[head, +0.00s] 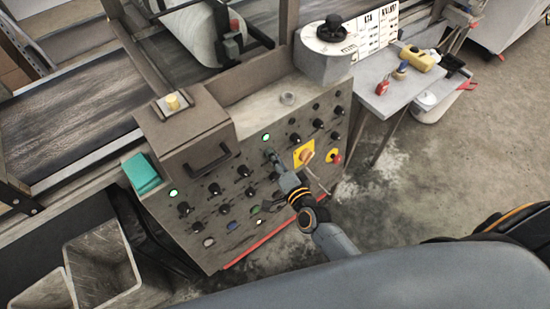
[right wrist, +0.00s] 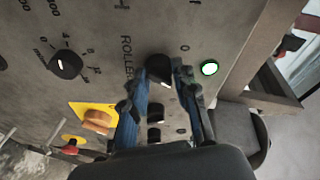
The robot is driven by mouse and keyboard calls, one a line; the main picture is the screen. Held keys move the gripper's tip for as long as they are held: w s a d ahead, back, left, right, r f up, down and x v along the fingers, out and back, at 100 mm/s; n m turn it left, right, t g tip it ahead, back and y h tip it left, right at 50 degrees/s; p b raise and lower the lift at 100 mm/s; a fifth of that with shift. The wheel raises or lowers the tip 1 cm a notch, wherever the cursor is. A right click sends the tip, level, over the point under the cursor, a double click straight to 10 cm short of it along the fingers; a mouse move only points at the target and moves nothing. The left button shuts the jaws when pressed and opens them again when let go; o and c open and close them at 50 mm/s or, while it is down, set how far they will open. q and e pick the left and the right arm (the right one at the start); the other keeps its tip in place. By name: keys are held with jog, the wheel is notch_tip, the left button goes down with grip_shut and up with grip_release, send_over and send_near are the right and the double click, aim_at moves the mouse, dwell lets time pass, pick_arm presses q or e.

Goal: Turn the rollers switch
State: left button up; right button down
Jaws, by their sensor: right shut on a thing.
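The rollers switch (right wrist: 160,68) is a black knob with a pale pointer mark on the grey control panel (head: 240,200). Lettering that reads "ROLLER" stands beside it in the right wrist view. My right gripper (right wrist: 162,80) has its fingers on both sides of this knob and is shut on it. In the head view my right gripper (head: 272,157) reaches the panel just below a lit green lamp (head: 266,137) and hides the knob. The lamp also glows beside the knob in the right wrist view (right wrist: 209,68). My left gripper is not in view.
Several other black knobs surround the switch. A yellow plate with an orange rotary switch (head: 304,154) and a red button (head: 334,157) are to the right. A brown box with a handle (head: 184,135) juts out at left. A side table (head: 395,90) holds tools.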

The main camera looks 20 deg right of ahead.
jog(key=c, duration=1)
grip_release()
jog(key=shift+c, duration=0.2)
jog(key=v, duration=1.2)
jog(key=shift+d, duration=0.1)
